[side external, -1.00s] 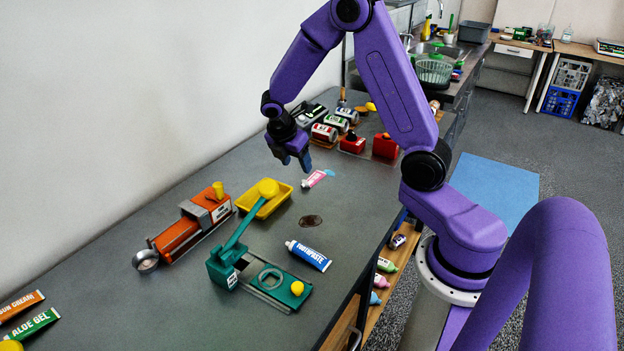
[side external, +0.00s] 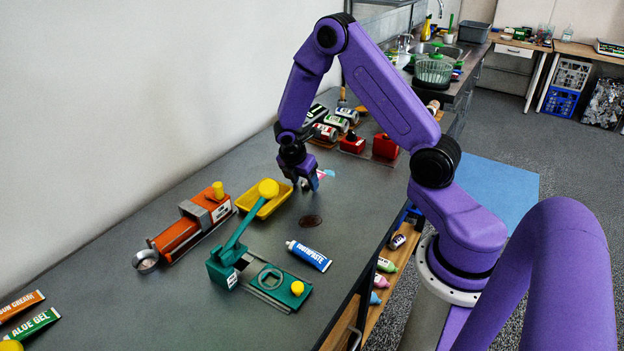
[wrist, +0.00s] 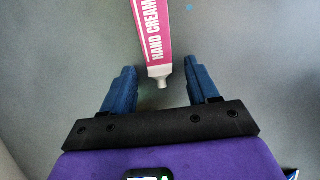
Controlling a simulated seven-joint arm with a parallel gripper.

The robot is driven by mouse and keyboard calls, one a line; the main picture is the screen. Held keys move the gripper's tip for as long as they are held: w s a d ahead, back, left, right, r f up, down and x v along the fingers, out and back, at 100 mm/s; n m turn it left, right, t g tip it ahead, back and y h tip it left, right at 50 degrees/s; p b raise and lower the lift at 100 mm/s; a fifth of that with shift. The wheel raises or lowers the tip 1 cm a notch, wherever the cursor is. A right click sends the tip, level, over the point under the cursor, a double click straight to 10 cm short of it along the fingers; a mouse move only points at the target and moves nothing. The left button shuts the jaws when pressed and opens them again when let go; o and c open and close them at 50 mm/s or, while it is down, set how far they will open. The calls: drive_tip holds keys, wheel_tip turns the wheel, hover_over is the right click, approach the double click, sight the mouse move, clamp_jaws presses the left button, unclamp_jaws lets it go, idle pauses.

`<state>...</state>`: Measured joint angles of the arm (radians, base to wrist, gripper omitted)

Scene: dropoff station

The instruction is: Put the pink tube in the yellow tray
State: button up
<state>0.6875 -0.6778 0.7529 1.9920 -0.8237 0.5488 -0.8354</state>
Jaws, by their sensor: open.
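The pink tube (wrist: 153,28), lettered HAND CREAM, lies on the grey worktop. In the side view my gripper (side external: 307,186) is low over the worktop and hides most of the tube; only a bit of pink shows beside the fingers. The yellow tray (side external: 277,203) stands just left of my gripper, with a yellow ball-ended green lever reaching over it.
A green press (side external: 225,268) and an orange device (side external: 180,237) stand near the tray. A blue toothpaste tube (side external: 309,255) and a dark stain (side external: 310,221) lie on open worktop. A wall bounds the left.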

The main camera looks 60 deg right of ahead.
drive_tip(key=c, duration=0.9)
drive_tip(key=shift+r, duration=0.15)
